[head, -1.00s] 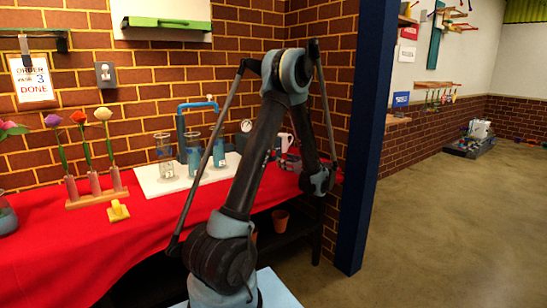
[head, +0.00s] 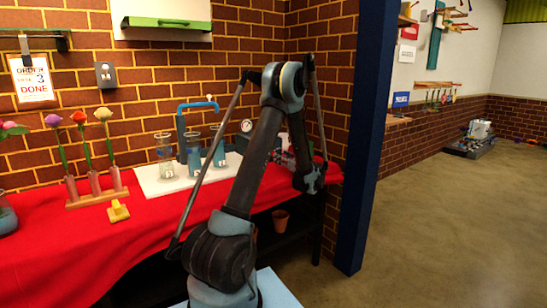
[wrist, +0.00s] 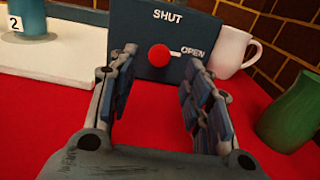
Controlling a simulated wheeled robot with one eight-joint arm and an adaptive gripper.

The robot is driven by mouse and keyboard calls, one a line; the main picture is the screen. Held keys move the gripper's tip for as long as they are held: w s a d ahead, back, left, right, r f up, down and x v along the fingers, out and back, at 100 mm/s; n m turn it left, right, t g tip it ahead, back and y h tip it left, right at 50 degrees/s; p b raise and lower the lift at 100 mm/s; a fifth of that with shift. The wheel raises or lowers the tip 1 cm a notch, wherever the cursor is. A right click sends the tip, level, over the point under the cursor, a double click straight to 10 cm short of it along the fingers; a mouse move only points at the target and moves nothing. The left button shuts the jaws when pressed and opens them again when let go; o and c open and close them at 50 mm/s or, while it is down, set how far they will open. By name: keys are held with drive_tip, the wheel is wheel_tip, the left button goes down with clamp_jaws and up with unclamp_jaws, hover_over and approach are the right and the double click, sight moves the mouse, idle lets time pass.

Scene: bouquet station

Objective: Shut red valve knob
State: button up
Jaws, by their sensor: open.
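The red valve knob (wrist: 158,55) is on the front of a dark panel (wrist: 135,30) in the wrist view. The panel reads SHUT above the knob and OPEN to its right. A white pointer (wrist: 175,53) runs from the knob toward OPEN. My gripper (wrist: 160,70) is open and empty, its fingers on either side of the knob in the picture. I cannot tell how far the tips are from the panel. In the head view my arm hides the knob.
A white mug (wrist: 229,52) stands right of the panel, and a green cup (wrist: 290,115) is nearer at right. A white board (wrist: 55,55) with a blue beaker (wrist: 30,18) lies at left. Red cloth (wrist: 155,125) is clear between the fingers.

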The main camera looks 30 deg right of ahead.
drive_tip(key=w, duration=0.6)
drive_tip(key=shift+w+a, duration=0.25)
drive_tip(key=shift+w, duration=0.05)
drive_tip(key=c, duration=1.1)
